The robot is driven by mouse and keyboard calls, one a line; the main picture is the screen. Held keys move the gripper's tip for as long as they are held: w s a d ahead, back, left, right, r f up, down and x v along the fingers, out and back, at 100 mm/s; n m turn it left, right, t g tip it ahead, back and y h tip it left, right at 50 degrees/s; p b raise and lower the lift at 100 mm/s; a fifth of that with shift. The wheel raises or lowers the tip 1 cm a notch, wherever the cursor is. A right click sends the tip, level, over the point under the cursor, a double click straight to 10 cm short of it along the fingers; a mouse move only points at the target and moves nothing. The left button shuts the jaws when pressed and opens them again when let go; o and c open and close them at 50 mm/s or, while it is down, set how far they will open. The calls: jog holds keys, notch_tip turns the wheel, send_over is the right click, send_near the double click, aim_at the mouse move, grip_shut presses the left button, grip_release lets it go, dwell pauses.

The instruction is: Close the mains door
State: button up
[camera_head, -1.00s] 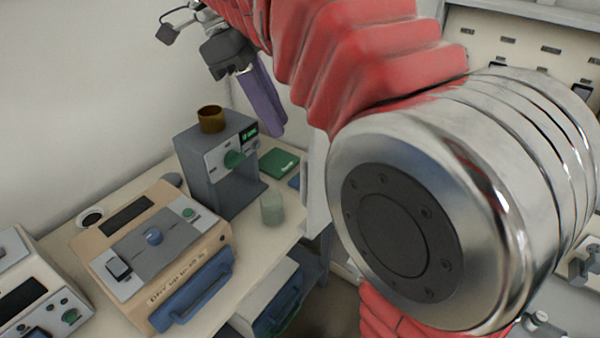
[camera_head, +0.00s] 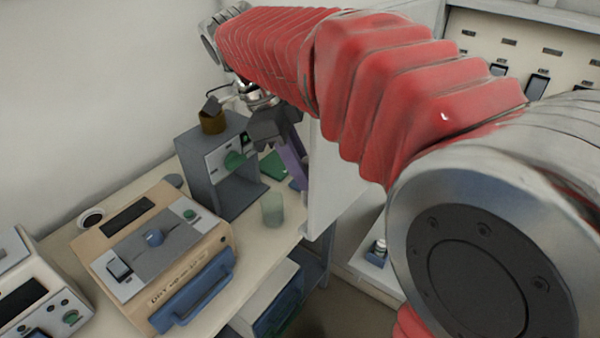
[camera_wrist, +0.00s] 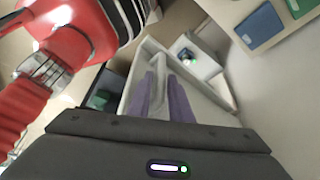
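The mains door, a pale grey panel (camera_head: 338,165), stands swung out from the mains cabinet (camera_head: 540,45), whose switch panel shows at the upper right. My gripper (camera_head: 296,172), dark with purple fingers, hangs on the left side of the door, near its outer edge, partly overlapped by my arm. In the wrist view the two purple fingers (camera_wrist: 164,78) stand apart, with a pale strip between them. I cannot tell whether that strip is the door's edge or whether the fingers touch it.
On the bench left of the door stand a grey unit (camera_head: 215,165) with a brown cup (camera_head: 212,122), a pale green beaker (camera_head: 272,210), a green pad (camera_head: 277,165) and a beige furnace (camera_head: 150,260). A small bottle (camera_head: 380,246) stands right of the door.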

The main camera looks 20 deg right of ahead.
jog(key=shift+x, duration=0.75)
jog(key=shift+c, duration=0.4)
grip_shut()
